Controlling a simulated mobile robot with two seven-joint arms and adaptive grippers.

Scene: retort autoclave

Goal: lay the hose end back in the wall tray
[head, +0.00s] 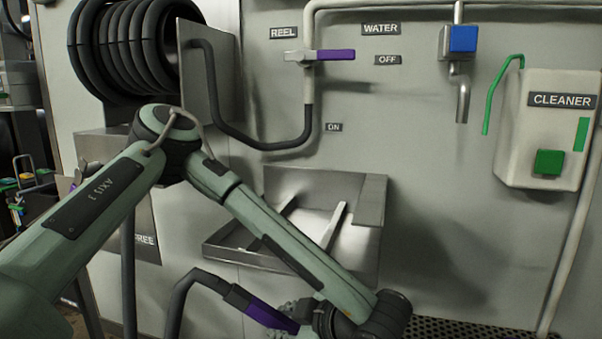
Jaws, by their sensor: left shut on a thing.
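The hose end (262,309) has a purple sleeve on a dark grey hose (181,291). It is low in the head view, below the wall tray. My left gripper (292,317) is shut on the hose end at its purple part; the fingers are small and partly cut by the lower edge. The wall tray (362,240) is a bare metal trough with a raised back, fixed to the wall at the middle. My left forearm crosses in front of it and hides part of its floor and front. My right gripper is not in view.
A hose reel (120,45) is at upper left. A pipe carries a purple-handled valve (327,55) above the tray. A blue tap (462,40) and a cleaner dispenser (545,125) are on the right wall. The wall right of the tray is clear.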

